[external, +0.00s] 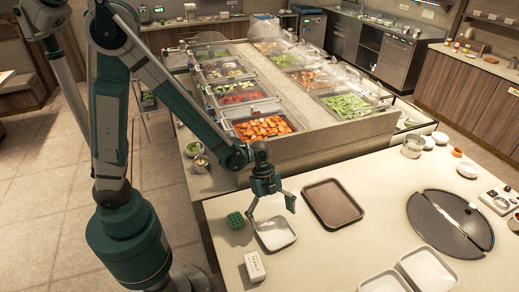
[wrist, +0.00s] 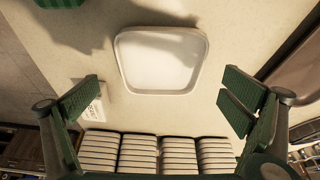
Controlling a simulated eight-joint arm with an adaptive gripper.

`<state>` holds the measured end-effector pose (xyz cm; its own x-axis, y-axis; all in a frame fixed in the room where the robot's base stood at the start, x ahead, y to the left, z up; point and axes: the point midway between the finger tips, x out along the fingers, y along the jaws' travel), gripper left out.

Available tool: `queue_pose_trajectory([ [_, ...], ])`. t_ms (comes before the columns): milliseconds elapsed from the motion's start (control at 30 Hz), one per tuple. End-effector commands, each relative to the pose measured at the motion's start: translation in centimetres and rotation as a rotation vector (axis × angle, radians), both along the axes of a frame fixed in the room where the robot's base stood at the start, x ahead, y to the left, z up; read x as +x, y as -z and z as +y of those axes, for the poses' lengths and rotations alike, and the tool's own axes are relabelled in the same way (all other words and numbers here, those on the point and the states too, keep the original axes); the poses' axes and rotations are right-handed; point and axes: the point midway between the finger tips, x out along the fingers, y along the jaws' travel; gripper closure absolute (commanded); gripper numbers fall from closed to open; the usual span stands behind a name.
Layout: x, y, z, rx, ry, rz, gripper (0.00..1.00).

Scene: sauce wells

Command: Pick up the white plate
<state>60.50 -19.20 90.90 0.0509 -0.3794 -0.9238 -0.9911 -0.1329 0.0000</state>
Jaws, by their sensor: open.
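A white plate (external: 276,235), square with rounded corners and a raised rim, lies on the counter in the external view. It appears empty. The plate also fills the upper middle of the wrist view (wrist: 161,62), with a shadow across its upper part. My gripper (external: 269,207) is open and points down above the plate, with nothing between its fingers. In the wrist view the open fingers (wrist: 160,90) stand wide apart, below the plate's left and right sides in the picture. They look apart from the plate; the exact height gap is hard to tell.
A green ridged block (external: 236,220) and a small white box (external: 254,267) lie left of the plate. A brown tray (external: 332,203) lies to the right. More white square dishes (external: 428,268) stand at the front edge. A dark round board (external: 450,220) is farther right.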

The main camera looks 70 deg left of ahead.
Motion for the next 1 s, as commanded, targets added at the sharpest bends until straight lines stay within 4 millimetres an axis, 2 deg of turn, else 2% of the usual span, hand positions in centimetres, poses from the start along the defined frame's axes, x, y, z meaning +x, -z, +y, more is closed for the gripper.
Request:
queue_pose_trajectory([
  [167, 0.1, 0.6, -0.2, 0.0, 0.0, 0.0, 0.0],
  [633, 0.4, 4.2, -1.8, 0.0, 0.001, 0.0, 0.0],
  [1000, 0.4, 4.8, -2.0, 0.0, 0.0, 0.0, 0.0],
])
